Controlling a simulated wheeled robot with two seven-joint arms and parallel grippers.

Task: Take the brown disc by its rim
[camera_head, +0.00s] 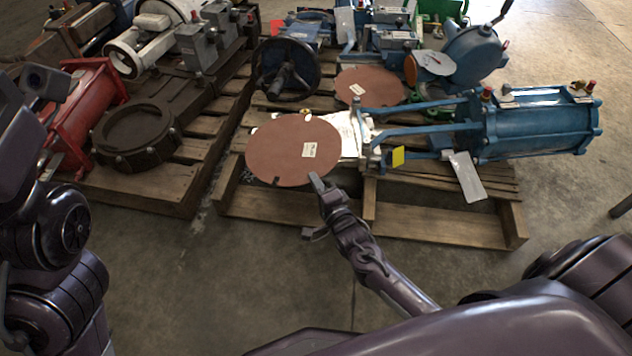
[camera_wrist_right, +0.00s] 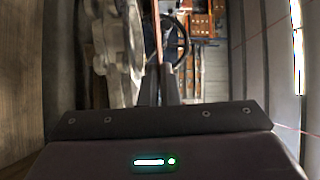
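The brown disc (camera_head: 285,150) is a flat round plate with a small white label, at the near edge of the middle pallet. In the right wrist view the brown disc (camera_wrist_right: 157,35) shows edge-on as a thin brown strip. My right gripper (camera_head: 318,183) is at its near right rim. The two fingers (camera_wrist_right: 163,88) stand close together with the strip running in between them, and they look shut on the rim. The left arm stands at the left edge; part of its hand (camera_head: 45,82) shows, but its fingers are not clear.
A second brown disc (camera_head: 370,87) lies farther back. A blue cylinder (camera_head: 540,125) with rods is to the right, a black handwheel (camera_head: 286,69) behind. A dark ring flange (camera_head: 135,135) and a red part (camera_head: 82,115) stand on the left pallet. The floor in front is clear.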

